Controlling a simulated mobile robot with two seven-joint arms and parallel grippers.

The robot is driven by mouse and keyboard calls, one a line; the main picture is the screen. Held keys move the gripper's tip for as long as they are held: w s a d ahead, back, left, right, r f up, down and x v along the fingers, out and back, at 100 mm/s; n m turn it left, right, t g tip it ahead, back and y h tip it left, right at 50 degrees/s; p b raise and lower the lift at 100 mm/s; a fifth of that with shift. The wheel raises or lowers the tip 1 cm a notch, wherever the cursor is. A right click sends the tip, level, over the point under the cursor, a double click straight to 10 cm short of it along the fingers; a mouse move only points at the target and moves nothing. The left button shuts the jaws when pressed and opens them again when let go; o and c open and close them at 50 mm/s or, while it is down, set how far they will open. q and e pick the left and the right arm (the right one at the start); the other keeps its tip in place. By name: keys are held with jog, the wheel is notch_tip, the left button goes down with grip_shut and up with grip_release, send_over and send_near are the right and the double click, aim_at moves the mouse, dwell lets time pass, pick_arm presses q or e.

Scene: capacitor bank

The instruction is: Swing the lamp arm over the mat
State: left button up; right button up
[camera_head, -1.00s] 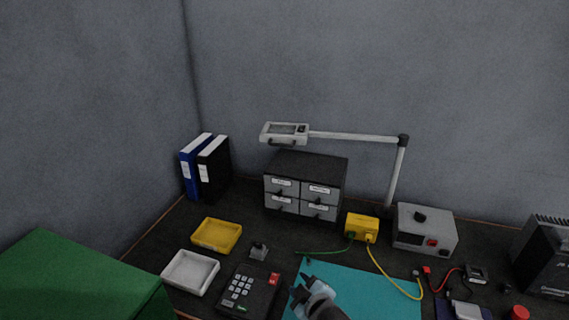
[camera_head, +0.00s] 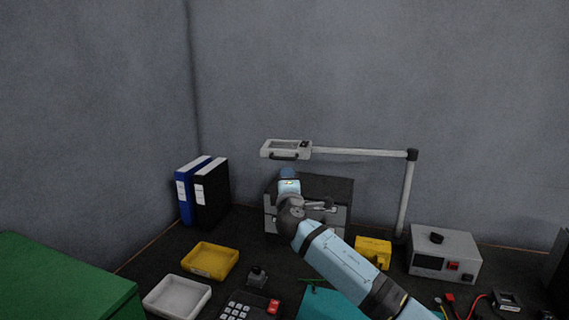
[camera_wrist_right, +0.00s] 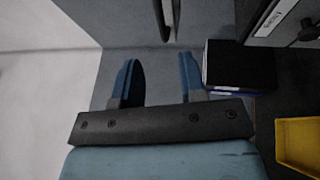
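The lamp arm (camera_head: 365,152) is a pale bar reaching left from a dark joint on an upright post. Its white rectangular head (camera_head: 272,149) hangs left, above the drawer cabinet, with a dark handle (camera_head: 284,156) underneath. The teal mat (camera_head: 318,303) lies at the bottom, partly hidden by my right arm. My right gripper (camera_head: 288,174) is just below the lamp head, in front of the cabinet. In the right wrist view its two blue fingers (camera_wrist_right: 158,82) are apart and empty. A dark bar (camera_wrist_right: 163,20), probably the handle, shows ahead between them, apart from the fingers. My left gripper is out of view.
The grey drawer cabinet (camera_head: 340,190) stands behind my right gripper, with binders (camera_head: 210,194) to its left. A yellow tray (camera_head: 211,261), white tray (camera_head: 178,297), yellow box (camera_head: 372,250) and grey power unit (camera_head: 443,255) stand on the bench. Space above the lamp is clear.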

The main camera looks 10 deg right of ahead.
aim_at(284, 159)
jog(key=b+x, duration=0.2)
jog(key=x, duration=0.9)
jog(key=shift+w, duration=0.3)
grip_shut()
